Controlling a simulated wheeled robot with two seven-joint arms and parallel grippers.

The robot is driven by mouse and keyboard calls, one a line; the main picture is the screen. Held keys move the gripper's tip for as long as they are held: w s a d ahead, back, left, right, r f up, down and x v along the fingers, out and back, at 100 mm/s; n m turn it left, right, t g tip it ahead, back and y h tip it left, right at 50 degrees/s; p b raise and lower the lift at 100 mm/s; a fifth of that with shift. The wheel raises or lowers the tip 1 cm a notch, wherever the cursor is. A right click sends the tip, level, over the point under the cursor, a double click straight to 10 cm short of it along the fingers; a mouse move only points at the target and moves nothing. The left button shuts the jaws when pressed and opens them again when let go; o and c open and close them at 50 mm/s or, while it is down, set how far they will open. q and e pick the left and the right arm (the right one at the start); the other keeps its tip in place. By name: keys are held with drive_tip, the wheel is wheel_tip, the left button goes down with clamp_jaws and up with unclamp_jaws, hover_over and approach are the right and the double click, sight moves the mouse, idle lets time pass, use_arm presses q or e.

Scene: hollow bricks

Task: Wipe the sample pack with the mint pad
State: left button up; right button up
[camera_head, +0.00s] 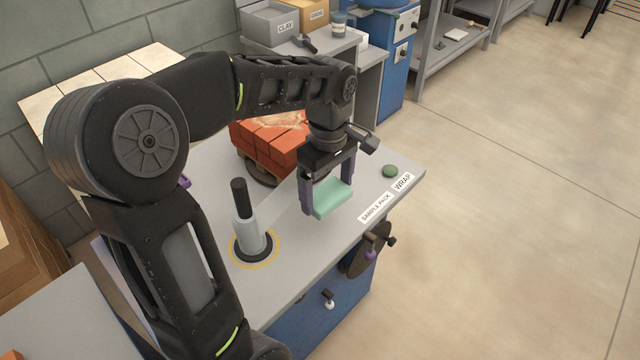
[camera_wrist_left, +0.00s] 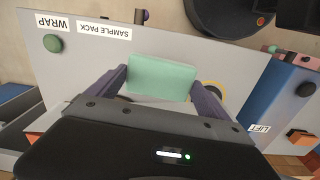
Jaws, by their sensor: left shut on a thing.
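My left gripper (camera_head: 327,197) is shut on the mint pad (camera_head: 333,199), a pale green block held above the bench. In the left wrist view, the mint pad (camera_wrist_left: 161,78) sits between the two purple fingers of this gripper (camera_wrist_left: 160,85). A stack of red-orange bricks (camera_head: 262,148) stands on a brown base behind the gripper, partly hidden by my arm; it looks like the sample pack. A "SAMPLE PACK" label (camera_head: 375,207) lies near the bench's front edge. The pad appears apart from the bricks. My right gripper is not in view.
A grey post with a black handle (camera_head: 246,222) stands in a yellow ring, with a pale strip beside it. A green button (camera_head: 390,171) sits near the "WRAP" label (camera_head: 403,182). A dark crank-like part (camera_head: 364,252) juts from the bench front. Open floor lies right.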

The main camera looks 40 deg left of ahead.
use_arm(q)
drive_tip(key=w+d+f+m, duration=0.3)
drive_tip(key=w+d+m, duration=0.2)
drive_tip(key=m, duration=0.3)
drive_tip(key=w+d+f+m, duration=0.3)
drive_tip(key=w+d+m, duration=0.3)
drive_tip(key=d+m, duration=0.2)
drive_tip(key=shift+d, duration=0.3)
drive_tip(key=shift+w, duration=0.1)
